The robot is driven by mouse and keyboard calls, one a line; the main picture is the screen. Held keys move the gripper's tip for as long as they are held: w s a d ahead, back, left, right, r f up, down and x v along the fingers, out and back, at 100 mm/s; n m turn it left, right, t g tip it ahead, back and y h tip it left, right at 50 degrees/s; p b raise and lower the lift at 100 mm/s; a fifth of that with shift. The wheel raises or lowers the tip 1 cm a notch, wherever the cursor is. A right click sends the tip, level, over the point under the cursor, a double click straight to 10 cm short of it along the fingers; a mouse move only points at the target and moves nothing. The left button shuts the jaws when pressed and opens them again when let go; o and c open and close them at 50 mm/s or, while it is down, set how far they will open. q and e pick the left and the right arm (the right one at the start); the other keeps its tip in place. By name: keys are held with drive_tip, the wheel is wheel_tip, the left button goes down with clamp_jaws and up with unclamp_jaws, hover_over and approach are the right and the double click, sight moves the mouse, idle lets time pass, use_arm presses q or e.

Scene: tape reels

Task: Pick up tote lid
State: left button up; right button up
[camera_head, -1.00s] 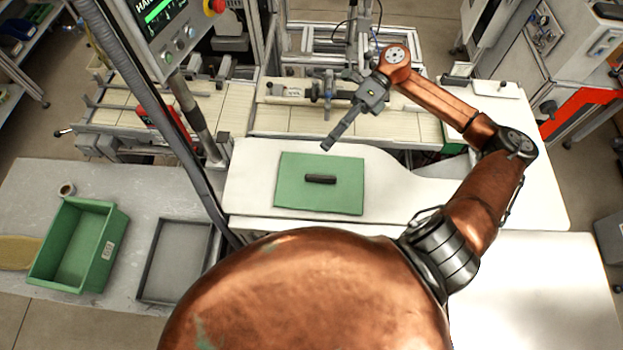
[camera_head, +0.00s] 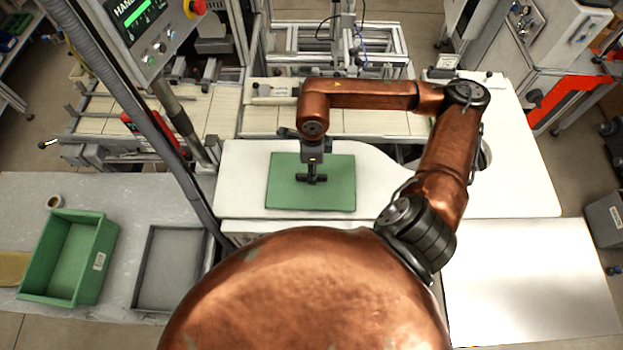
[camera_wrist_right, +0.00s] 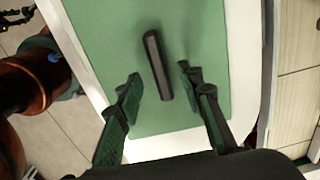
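The tote lid is a flat green panel (camera_head: 280,194) lying on the white table, with a dark bar-shaped handle (camera_head: 321,179) at its middle. In the right wrist view the handle (camera_wrist_right: 157,64) stands between the two fingers of my right gripper (camera_wrist_right: 162,87). The fingers are open, with a gap to the handle on each side. In the head view my right gripper (camera_head: 312,172) points down over the handle and hides part of it. My left gripper is not in view.
A green tote (camera_head: 103,262) and a grey tray (camera_head: 140,296) stand on the grey table at left, beside a tape roll (camera_head: 54,201). A grey post (camera_head: 188,125) rises left of the lid. White table (camera_head: 520,190) is clear to the right.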

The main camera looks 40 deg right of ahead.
wheel_tip(320, 180, down, 3)
drive_tip(key=shift+w+f, duration=0.1)
drive_tip(key=shift+a, duration=0.1)
clamp_jaws()
idle(0.4)
